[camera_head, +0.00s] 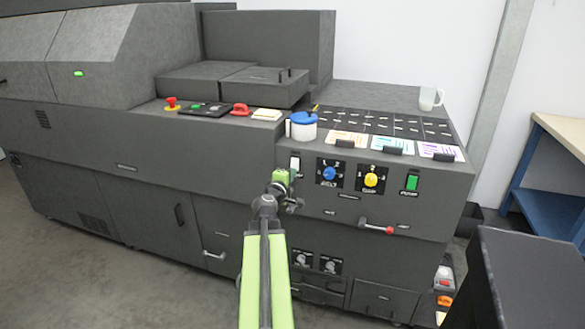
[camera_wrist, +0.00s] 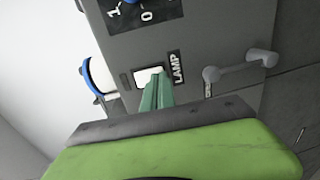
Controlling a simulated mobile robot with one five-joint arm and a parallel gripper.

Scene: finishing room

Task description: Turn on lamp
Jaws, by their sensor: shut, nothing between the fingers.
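The lamp switch (camera_wrist: 146,76) is a small white rectangle on the dark panel, beside a label that reads LAMP (camera_wrist: 178,68). In the head view the white switch (camera_head: 294,162) is on the machine's front, left of the blue knob. My gripper (camera_wrist: 157,86) is shut and empty, with its green fingertips at the switch's edge and covering part of it. I cannot tell whether they touch it. In the head view my gripper (camera_head: 287,178) is just below the switch. Whether the switch is pressed or lit is unclear.
A blue knob (camera_head: 329,174), a yellow knob (camera_head: 371,180) and a green switch (camera_head: 412,182) sit to the right. A blue-lidded pot (camera_head: 303,130) stands on the ledge above. A red-tipped lever (camera_head: 378,229) sticks out lower right. A dark box (camera_head: 530,280) stands at the near right.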

